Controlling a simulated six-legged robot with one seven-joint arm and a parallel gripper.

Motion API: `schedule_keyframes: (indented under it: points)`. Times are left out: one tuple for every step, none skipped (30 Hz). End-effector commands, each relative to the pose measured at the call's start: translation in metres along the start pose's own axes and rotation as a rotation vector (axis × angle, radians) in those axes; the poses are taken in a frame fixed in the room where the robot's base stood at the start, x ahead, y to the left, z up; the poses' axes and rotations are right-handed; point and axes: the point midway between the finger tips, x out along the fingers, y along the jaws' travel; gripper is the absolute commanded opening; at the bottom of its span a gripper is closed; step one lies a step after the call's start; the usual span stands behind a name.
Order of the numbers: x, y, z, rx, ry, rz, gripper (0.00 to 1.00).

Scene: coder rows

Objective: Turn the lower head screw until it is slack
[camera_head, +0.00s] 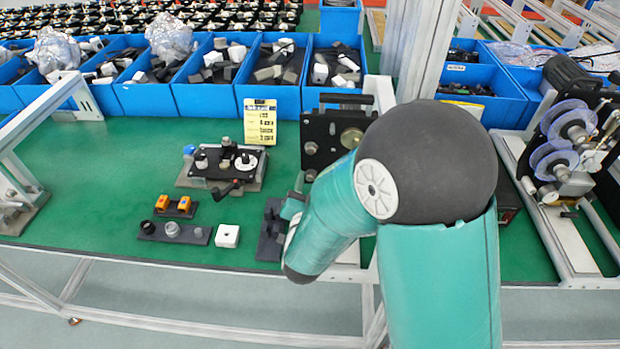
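A black upright coder unit (322,128) with a handle on top stands at the back middle of the green bench. Its face shows a brass round part (351,138) and a small grey knob (310,148). A second small grey knob (311,175) shows lower down, close to my arm. I cannot tell which of these is the lower head screw; my teal arm covers the unit's lower right. My gripper (291,208) shows only in part, left of my forearm and below the unit. Its fingertips are too small and hidden to read, and contact with a screw cannot be seen.
A black-and-grey fixture (225,166) stands left of the unit. In front lie orange parts (173,206), a dark holder with knobs (173,231), a white block (227,236) and a dark stand (269,238). Blue bins (207,99) line the back. A reel machine (567,150) stands right.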

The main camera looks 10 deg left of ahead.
Motion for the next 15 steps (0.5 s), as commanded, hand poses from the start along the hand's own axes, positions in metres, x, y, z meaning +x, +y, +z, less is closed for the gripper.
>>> schedule_keyframes:
  points:
    - [0.0, -0.0005, 0.0, 0.0, 0.0, 0.0, 0.35]
    - [0.0, -0.0005, -0.0001, 0.0, 0.0, 0.0, 0.35]
    - [0.0, -0.0005, -0.0001, -0.001, 0.0, 0.0, 0.35]
    - [0.0, -0.0005, -0.0001, -0.001, 0.0, 0.0, 0.35]
    - [0.0001, -0.0005, -0.0001, -0.001, 0.0, 0.0, 0.35]
    - [0.0001, -0.0005, -0.0001, -0.001, 0.0, 0.0, 0.27]
    - [0.0001, -0.0005, -0.0001, -0.001, 0.0, 0.0, 0.21]
    - [0.0001, -0.0005, -0.0001, -0.001, 0.0, 0.0, 0.15]
    - [0.0001, -0.0005, -0.0001, -0.002, 0.0, 0.0, 0.07]
    - [0.0001, -0.0005, -0.0002, -0.002, 0.0, 0.0, 0.01]
    - [0.0001, -0.0005, -0.0002, -0.002, 0.0, 0.0, 0.0]
    - [0.0001, -0.0005, -0.0002, -0.002, 0.0, 0.0, 0.0]
    - [0.0001, -0.0005, -0.0001, -0.003, 0.0, 0.0, 0.0]
    - [0.0, -0.0006, -0.0001, -0.009, 0.0, 0.0, 0.0]
    - [-0.0001, -0.0007, -0.0001, -0.026, 0.0, -0.001, 0.0]
